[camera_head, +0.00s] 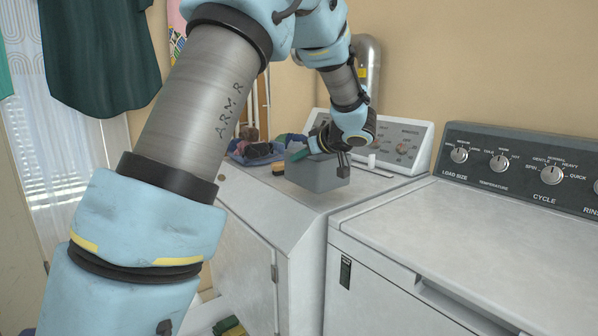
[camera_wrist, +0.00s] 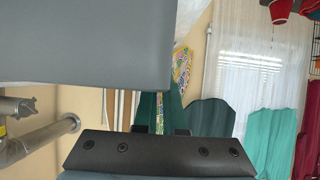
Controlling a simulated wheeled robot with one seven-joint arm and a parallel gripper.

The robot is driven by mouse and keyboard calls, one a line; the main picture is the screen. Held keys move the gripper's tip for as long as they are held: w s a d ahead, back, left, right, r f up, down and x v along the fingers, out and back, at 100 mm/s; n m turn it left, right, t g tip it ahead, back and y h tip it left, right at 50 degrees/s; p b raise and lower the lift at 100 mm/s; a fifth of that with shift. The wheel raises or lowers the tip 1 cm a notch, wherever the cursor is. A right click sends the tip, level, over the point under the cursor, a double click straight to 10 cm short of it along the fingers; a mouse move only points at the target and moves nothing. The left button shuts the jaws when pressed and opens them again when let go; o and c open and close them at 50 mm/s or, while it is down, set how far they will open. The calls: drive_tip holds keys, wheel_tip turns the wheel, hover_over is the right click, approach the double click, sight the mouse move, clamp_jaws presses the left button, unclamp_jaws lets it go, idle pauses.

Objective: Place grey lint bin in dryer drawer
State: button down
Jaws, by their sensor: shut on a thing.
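The grey lint bin (camera_head: 318,174) is above the dryer top in the head view, with its rim up. My gripper (camera_head: 341,160) is shut on the bin's right side near the rim. In the wrist view the bin (camera_wrist: 90,45) fills the upper left as a large grey surface, and the gripper body (camera_wrist: 155,153) lies along the bottom. The dryer (camera_head: 262,215) is the white machine under the bin, with a control panel behind it. I cannot make out the dryer drawer; part of the dryer top is behind the bin and my arm.
A blue tray (camera_head: 258,152) with cloths and dark items stands at the back left of the dryer top. A sponge (camera_head: 278,169) lies beside the bin. The white washer (camera_head: 460,235) is at the right, its lid clear. A metal duct (camera_head: 366,62) rises behind.

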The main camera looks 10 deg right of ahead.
sight(299, 185)
drive_tip(key=shift+a+f, duration=0.1)
drive_tip(key=shift+f, duration=1.8)
drive_tip(key=c, duration=1.4)
unclamp_jaws()
drive_tip(key=shift+f, duration=0.15)
drive_tip(key=o, duration=0.4)
